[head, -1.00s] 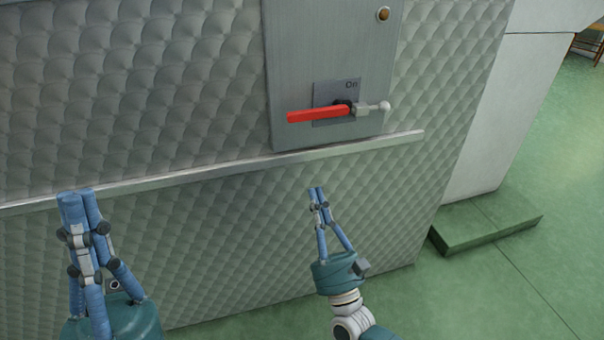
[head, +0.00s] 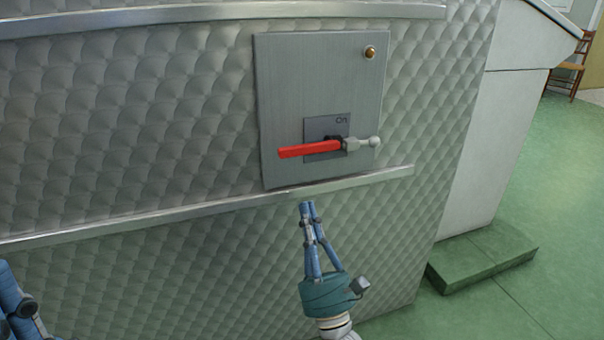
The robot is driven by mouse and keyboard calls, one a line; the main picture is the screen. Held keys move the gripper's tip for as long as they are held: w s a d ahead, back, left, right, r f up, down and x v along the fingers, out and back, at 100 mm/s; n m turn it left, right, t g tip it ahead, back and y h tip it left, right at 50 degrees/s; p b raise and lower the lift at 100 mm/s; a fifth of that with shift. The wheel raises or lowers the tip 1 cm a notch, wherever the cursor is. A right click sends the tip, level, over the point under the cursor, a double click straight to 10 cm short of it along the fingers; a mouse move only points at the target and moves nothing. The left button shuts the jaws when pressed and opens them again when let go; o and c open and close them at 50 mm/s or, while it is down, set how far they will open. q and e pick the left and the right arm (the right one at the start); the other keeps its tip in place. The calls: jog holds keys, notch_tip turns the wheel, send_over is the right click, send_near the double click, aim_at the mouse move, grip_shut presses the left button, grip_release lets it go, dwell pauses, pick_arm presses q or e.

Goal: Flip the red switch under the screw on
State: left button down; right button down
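The red switch (head: 310,149) is a lever lying nearly level across a small dark plate marked "On" (head: 341,120) at its upper right. A grey knobbed end (head: 363,144) sticks out to its right. The brass screw (head: 370,52) is at the upper right of the grey panel (head: 290,80), above the switch. My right gripper (head: 307,204) is below the panel and the lower rail, apart from the switch, pointing up; its fingertips are together with nothing between them. My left gripper (head: 10,290) is only partly in view at the lower left corner; its fingertips cannot be judged.
A metal rail (head: 210,205) runs along the quilted metal wall just below the panel, and another rail (head: 200,15) runs above it. A green step (head: 482,258) stands on the floor at right. A wooden chair (head: 565,80) is far off at the upper right.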

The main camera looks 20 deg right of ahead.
aim_at(311, 145)
jog(key=w+r, duration=0.1)
jog(key=r, duration=0.1)
jog(key=w+r, duration=0.1)
jog(key=r, duration=0.1)
jog(key=w+r, duration=0.1)
jog(key=r, duration=0.1)
jog(key=shift+w+r, duration=0.3)
jog(key=shift+a+r, duration=0.1)
jog(key=shift+r, duration=0.45)
